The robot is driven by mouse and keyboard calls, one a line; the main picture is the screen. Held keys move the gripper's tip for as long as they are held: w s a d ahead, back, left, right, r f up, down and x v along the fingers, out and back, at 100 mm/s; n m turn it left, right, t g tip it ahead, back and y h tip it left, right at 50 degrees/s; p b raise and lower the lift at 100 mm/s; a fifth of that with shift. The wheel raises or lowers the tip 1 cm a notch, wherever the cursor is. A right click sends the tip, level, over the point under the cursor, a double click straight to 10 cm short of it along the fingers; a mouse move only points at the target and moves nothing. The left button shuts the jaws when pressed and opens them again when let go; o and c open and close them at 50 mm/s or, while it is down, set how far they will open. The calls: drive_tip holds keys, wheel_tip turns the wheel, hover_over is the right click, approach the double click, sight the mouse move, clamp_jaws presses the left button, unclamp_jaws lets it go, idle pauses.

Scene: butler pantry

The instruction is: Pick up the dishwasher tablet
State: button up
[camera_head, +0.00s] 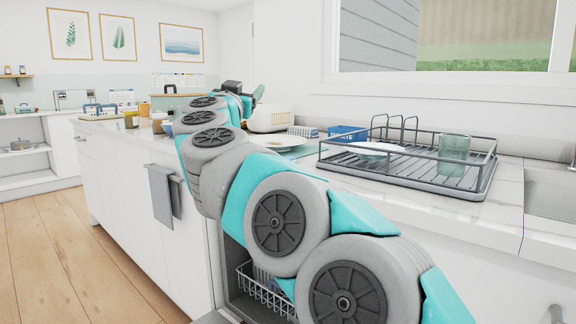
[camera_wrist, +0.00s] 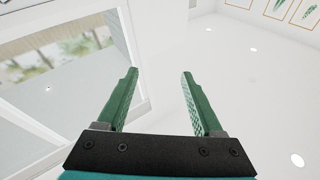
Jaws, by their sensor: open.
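I cannot make out a dishwasher tablet in either view. My gripper (camera_wrist: 159,74) is open and empty in the wrist view, its two green fingers spread apart against the white ceiling. In the head view my arm stretches away over the counter. My arm hides part of the counter.
The black dish rack (camera_head: 480,185) holds a plate and a greenish glass at right. A white rounded appliance (camera_head: 270,118) and a plate (camera_head: 284,142) are on the counter (camera_head: 505,218). Jars and boxes crowd its far end. Below my arm, the dishwasher basket (camera_head: 262,292) is pulled out.

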drive_tip(key=s+d+f+m+g+h, duration=0.1)
drive_tip(key=f+m+g+h, duration=0.15)
drive_tip(key=f, duration=0.25)
drive_tip(key=s+d+f+m+g+h+b, duration=0.1)
drive_tip(key=s+d+f+g+h, duration=0.15)
drive_tip(key=f, duration=0.25)
drive_tip(key=f+m+g+h, duration=0.1)
drive_tip(key=f+g+h, duration=0.2)
drive_tip(key=f, duration=0.3)
drive_tip(key=shift+d+r+x, duration=0.1)
drive_tip(key=shift+r+x, duration=0.05)
drive_tip(key=shift+x, duration=0.95)
drive_tip(key=shift+d+r+x, duration=0.1)
drive_tip(key=shift+r+x, duration=0.05)
drive_tip(key=shift+x, duration=1)
drive_tip(key=shift+r+x, duration=0.15)
drive_tip(key=shift+x, duration=0.95)
drive_tip(key=shift+c, duration=0.2)
clamp_jaws()
